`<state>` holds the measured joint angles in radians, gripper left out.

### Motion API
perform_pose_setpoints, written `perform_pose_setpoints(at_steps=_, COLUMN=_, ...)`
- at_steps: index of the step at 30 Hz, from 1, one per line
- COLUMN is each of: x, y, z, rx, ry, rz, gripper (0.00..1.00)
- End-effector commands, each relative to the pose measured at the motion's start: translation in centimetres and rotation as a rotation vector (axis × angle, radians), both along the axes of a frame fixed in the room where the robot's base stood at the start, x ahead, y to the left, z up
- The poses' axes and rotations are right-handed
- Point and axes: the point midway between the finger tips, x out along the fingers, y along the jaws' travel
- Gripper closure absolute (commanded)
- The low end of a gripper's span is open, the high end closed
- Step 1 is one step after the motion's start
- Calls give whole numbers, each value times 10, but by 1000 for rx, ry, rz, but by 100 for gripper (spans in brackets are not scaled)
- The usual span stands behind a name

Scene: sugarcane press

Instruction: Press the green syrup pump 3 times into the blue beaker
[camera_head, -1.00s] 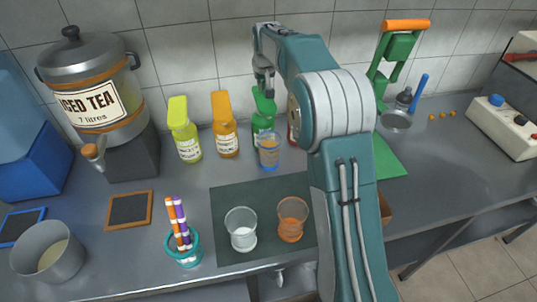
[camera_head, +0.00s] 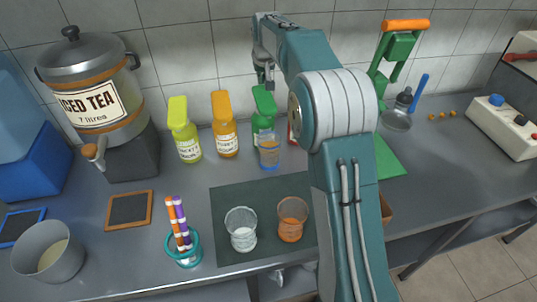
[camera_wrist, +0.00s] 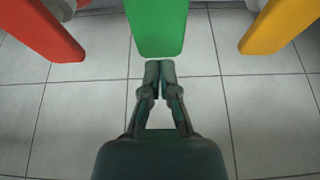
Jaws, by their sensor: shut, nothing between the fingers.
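The green syrup pump (camera_head: 264,103) stands at the back of the counter by the tiled wall, right of the orange pump. The blue beaker (camera_head: 269,153) stands upright right in front of it, under its head, with a brownish tint inside. My gripper (camera_head: 267,79) is shut and empty, just above the green pump head. In the wrist view, the shut fingertips (camera_wrist: 165,66) are close to the end of the green head (camera_wrist: 158,28); whether they touch it I cannot tell.
A yellow-green pump (camera_head: 184,130) and the orange pump (camera_head: 224,125) stand to the left. A red pump (camera_wrist: 42,28) is on the other side, mostly hidden by my arm in the head view. Two beakers (camera_head: 241,229) (camera_head: 292,220) stand on the dark mat (camera_head: 235,197) in front.

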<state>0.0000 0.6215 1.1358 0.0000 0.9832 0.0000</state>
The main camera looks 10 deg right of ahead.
Motion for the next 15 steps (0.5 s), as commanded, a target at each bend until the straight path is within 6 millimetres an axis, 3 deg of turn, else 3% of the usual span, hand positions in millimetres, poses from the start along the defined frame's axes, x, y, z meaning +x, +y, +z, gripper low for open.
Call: perform_pose_setpoints(at_steps=15, x=0, y=0, z=44, rx=0, ry=-1, rz=0, gripper=100)
